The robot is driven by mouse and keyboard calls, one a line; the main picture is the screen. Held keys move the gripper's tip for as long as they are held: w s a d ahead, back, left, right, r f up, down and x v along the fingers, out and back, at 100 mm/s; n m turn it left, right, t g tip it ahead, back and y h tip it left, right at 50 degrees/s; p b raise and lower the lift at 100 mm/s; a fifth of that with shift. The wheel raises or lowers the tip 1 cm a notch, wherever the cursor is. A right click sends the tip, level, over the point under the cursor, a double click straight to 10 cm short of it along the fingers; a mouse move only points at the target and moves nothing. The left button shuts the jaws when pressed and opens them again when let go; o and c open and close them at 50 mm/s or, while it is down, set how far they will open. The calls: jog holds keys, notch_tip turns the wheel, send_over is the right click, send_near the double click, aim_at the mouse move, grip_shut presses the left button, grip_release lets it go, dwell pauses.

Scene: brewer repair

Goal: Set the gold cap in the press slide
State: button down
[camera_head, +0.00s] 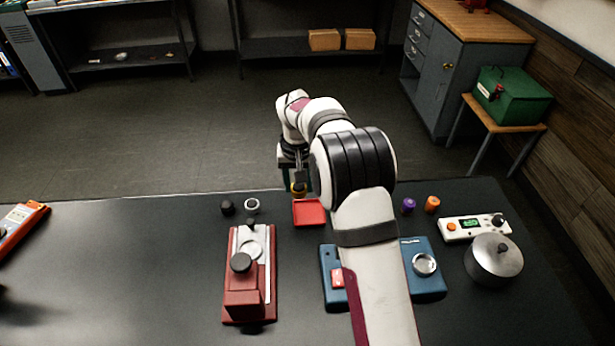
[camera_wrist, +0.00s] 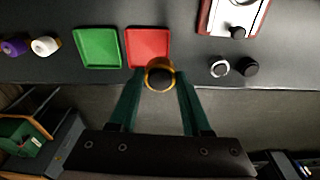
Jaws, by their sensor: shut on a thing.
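The gold cap (camera_wrist: 160,66) is between the teal fingers of my gripper (camera_wrist: 160,85) in the wrist view. It has a dark centre. In the head view my gripper (camera_head: 298,180) is shut on the gold cap (camera_head: 298,190), just beyond the red tray (camera_head: 309,213) at the table's far edge. The red press (camera_head: 235,285) stands nearer and to the left, with a light metal slide (camera_head: 268,265) and a black knob (camera_head: 241,262). Part of the press also shows at the top right of the wrist view (camera_wrist: 205,18).
A black cap (camera_head: 227,207) and a white-ringed cap (camera_head: 252,204) stand beyond the press. A green tray (camera_wrist: 97,47) sits beside the red one. Right of my arm are purple (camera_head: 408,205) and orange (camera_head: 432,204) caps, a blue device (camera_head: 425,285) and a metal pot (camera_head: 493,262).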

aim_at(250, 250)
jog(key=s+a+n, duration=0.1)
jog(key=s+a, duration=0.2)
jog(key=a, duration=0.1)
jog(key=s+a+f+n, duration=0.1)
jog(key=s+a+n, duration=0.1)
jog(key=s+a, duration=0.2)
jog(key=s+a+f+n, duration=0.1)
jog(key=s+a, duration=0.2)
jog(key=a, duration=0.1)
jog(key=shift+s+a+n+y, duration=0.15)
jog(key=shift+a+n+y, duration=0.05)
jog(key=shift+n+y, duration=0.1)
jog(key=shift+f, duration=1.9)
jog(key=shift+f, duration=0.25)
jog(key=shift+f, duration=0.5)
jog(key=shift+f, duration=0.4)
grip_release()
notch_tip(250, 250, up, 8)
dwell(0.3)
